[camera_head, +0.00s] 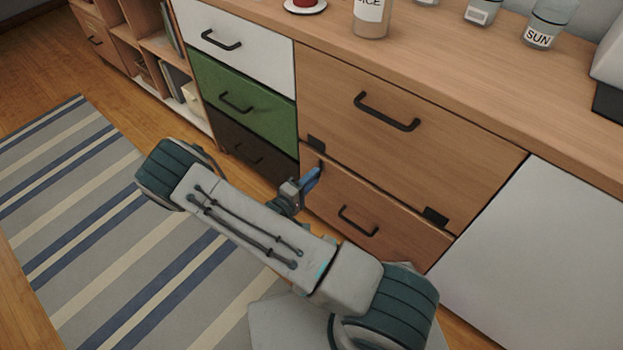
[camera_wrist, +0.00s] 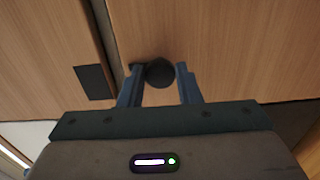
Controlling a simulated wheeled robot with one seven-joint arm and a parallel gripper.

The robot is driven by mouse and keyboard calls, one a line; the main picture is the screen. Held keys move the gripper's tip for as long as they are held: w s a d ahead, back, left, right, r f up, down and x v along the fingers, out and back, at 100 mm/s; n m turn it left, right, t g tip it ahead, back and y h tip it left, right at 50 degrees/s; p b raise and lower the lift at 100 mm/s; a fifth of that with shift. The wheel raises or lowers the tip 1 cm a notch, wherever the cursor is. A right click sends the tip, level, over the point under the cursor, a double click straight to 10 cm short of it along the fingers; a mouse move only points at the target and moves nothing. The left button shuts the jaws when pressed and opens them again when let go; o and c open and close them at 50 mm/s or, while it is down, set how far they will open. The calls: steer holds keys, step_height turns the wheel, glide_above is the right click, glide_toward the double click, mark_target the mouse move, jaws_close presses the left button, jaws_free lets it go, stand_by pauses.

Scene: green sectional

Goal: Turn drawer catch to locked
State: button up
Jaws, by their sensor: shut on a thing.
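The drawer catch (camera_wrist: 160,72) shows in the wrist view as a dark round knob on a wooden front. My gripper (camera_wrist: 158,84) has one blue finger on each side of this knob and is shut on it. In the head view my gripper (camera_head: 313,178) is at the upper left corner of the lower wooden drawer (camera_head: 385,218), which looks closed. The catch is mostly hidden there by the fingers, and its turned position cannot be read. A larger wooden front (camera_head: 410,135) with a black handle is above.
A black plate (camera_head: 316,143) and another black plate (camera_head: 436,216) sit along the seam between the wooden fronts. White, green (camera_head: 240,103) and dark drawers are at the left, and a white panel (camera_head: 545,260) at the right. Jars stand on the top. A striped rug (camera_head: 110,240) covers the floor.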

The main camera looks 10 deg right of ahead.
steer(key=shift+w+a, duration=0.1)
steer(key=o, duration=1)
steer(key=shift+c, duration=0.2)
steer(key=p+v, duration=0.3)
steer(key=v, duration=1)
steer(key=shift+s+a, duration=0.3)
